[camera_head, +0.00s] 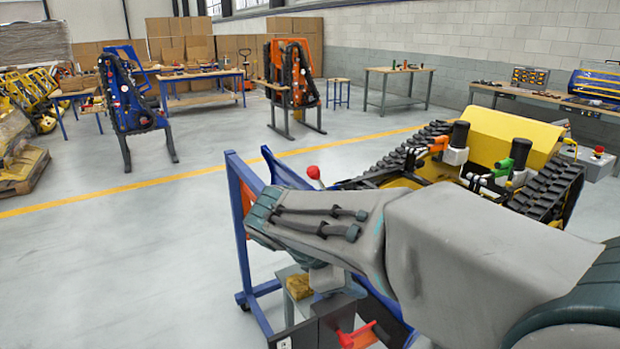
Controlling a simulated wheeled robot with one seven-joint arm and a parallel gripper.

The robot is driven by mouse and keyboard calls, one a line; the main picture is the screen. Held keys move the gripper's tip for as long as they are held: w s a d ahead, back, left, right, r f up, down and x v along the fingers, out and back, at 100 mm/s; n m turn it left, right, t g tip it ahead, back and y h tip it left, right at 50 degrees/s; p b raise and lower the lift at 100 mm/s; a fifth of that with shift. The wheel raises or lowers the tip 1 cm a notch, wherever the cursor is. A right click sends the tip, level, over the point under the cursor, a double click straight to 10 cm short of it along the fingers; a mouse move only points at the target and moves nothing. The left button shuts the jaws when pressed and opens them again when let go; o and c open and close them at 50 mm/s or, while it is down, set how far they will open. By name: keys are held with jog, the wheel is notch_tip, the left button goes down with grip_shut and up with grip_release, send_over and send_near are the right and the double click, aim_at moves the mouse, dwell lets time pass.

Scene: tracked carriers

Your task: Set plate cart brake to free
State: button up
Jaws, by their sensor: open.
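The plate cart is a blue upright frame on casters (239,212), standing just in front of me and partly hidden by my grey arm. A lever with a red ball knob (313,172) sticks up behind my forearm; I cannot tell whether it is the brake. A red handle-like part (357,336) shows low at the bottom edge, and I cannot tell what it belongs to. My gripper (325,328), dark and pointing down below the wrist, is open at the bottom edge, over the cart's lower part. Its fingertips are not clearly visible, nor is any contact.
A yellow tracked carrier (515,130) with black tracks stands close at the right, behind my arm. Blue (134,110) and orange (292,80) stands holding tracks are farther back. Workbenches (398,80) line the back.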

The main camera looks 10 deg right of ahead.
jog(key=w+a+r+n+t+h+b, duration=0.1)
jog(key=w+a+r+n+t+h, duration=0.25)
jog(key=w+n, duration=0.3)
jog(key=n+t+h, duration=0.4)
jog(key=n, duration=0.1)
send_near(320, 182)
jog(key=shift+g, duration=0.25)
jog(key=x, duration=0.3)
jog(key=r+x, duration=0.1)
jog(key=x, duration=0.3)
jog(key=r+x, duration=0.1)
jog(key=x, duration=0.2)
jog(key=shift+w+r, duration=0.1)
jog(key=shift+w, duration=0.45)
grip_shut()
